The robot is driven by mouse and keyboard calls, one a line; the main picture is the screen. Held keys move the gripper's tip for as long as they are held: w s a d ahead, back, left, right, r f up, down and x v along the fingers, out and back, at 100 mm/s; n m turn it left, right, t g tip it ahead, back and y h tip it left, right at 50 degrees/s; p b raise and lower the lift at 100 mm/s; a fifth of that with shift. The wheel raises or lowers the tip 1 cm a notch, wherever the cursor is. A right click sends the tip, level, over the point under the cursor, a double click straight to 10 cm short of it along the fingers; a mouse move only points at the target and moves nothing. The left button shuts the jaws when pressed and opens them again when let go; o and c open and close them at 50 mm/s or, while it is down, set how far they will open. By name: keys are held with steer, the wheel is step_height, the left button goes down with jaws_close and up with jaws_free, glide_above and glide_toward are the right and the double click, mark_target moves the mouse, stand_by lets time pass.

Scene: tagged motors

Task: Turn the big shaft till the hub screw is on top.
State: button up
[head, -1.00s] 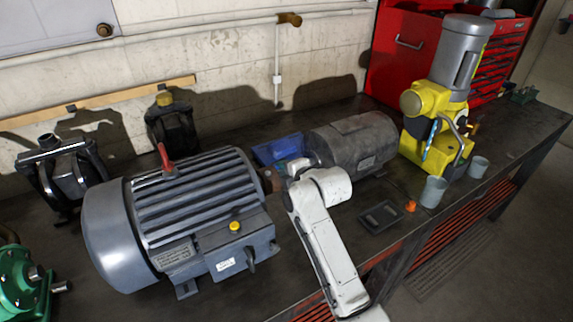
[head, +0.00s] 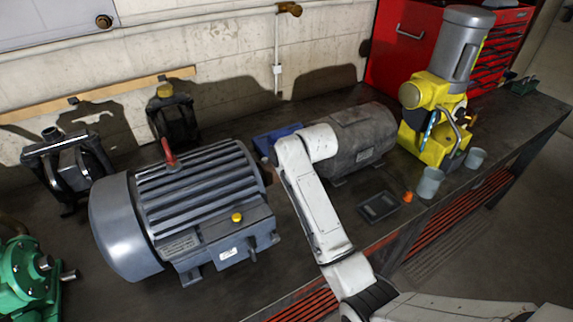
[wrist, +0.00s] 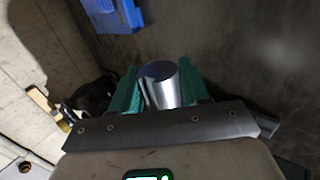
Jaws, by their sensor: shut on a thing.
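The big grey ribbed motor (head: 178,215) stands on the left part of the bench, a red lever on top and a yellow cap on its side box. Its right end, where the shaft comes out, is mostly behind my white arm in the head view. In the wrist view the shaft (wrist: 160,88) is a shiny metal cylinder with a dark round end face. My gripper (wrist: 158,90) has its teal fingers on both sides of it and is shut on it. My gripper's fingers are hidden in the head view. I cannot make out the hub screw in either view.
A worn grey motor (head: 358,142) lies just right of my arm. A blue object (head: 275,138) is behind. A yellow machine (head: 432,120), grey cups (head: 430,182) and a dark tray (head: 380,206) stand further right. A green machine (head: 28,280) is at front left.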

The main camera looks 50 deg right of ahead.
steer(key=shift+s+a+f, duration=0.1)
steer(key=shift+f, duration=0.2)
steer(key=o, duration=0.9)
steer(key=shift+r, duration=0.15)
steer(key=shift+s+r, duration=0.2)
steer(key=shift+r, duration=0.3)
steer(key=b+v, duration=0.1)
steer(key=v, duration=0.8)
steer(key=shift+s+r+b, duration=0.1)
steer(key=shift+r+b, duration=0.2)
